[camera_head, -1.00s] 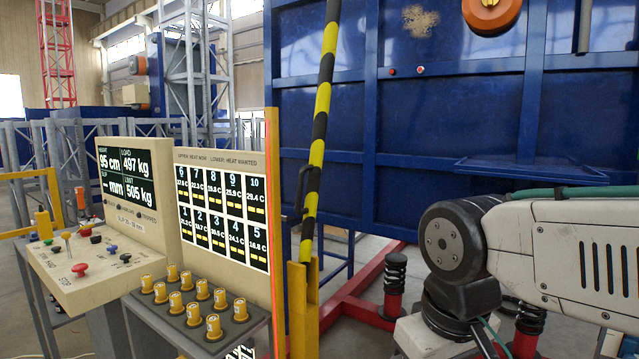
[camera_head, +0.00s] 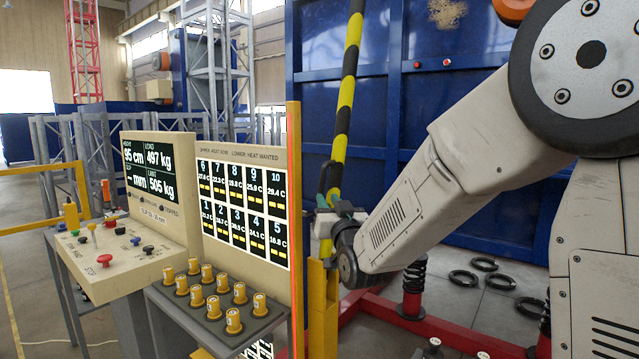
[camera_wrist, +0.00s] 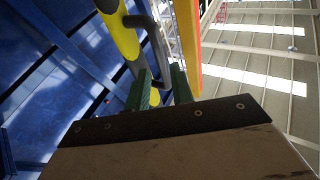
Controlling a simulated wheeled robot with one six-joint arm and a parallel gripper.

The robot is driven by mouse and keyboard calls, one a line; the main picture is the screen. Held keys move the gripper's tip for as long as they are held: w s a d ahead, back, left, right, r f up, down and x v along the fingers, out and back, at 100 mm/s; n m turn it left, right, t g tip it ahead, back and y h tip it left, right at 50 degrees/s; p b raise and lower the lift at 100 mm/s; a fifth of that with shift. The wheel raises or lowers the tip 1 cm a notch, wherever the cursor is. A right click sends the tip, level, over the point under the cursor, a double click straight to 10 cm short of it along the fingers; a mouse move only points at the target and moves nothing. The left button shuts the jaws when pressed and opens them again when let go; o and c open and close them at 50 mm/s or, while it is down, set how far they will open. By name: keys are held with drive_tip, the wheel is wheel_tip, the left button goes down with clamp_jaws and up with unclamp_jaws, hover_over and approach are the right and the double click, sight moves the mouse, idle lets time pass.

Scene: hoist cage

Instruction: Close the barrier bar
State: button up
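The barrier bar (camera_head: 346,95), striped yellow and black, stands raised and nearly upright, leaning slightly to the right at its top. Its lower end is by the yellow post (camera_head: 318,310). In the wrist view the bar (camera_wrist: 122,38) is at upper left, and a dark bent handle (camera_wrist: 156,45) sticks out from it. My gripper (camera_head: 334,196) is at the lower part of the bar. In the wrist view the green fingers of my gripper (camera_wrist: 160,88) are apart, with the handle's lower end appearing between or just beyond them. Contact cannot be told.
A control console (camera_head: 150,195) with screens, buttons and several yellow knobs stands left of the post. A blue panelled wall (camera_head: 460,130) is behind the bar. A red floor frame (camera_head: 440,330) and black rings (camera_head: 484,265) lie below my arm.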

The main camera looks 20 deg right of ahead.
sight(322, 188)
drive_tip(key=shift+w+r+t, duration=0.25)
drive_tip(key=shift+w+t, duration=0.05)
drive_tip(key=shift+t, duration=0.2)
drive_tip(key=x, duration=0.7)
drive_tip(key=shift+w+r, duration=0.2)
clamp_jaws()
drive_tip(key=shift+a, duration=0.1)
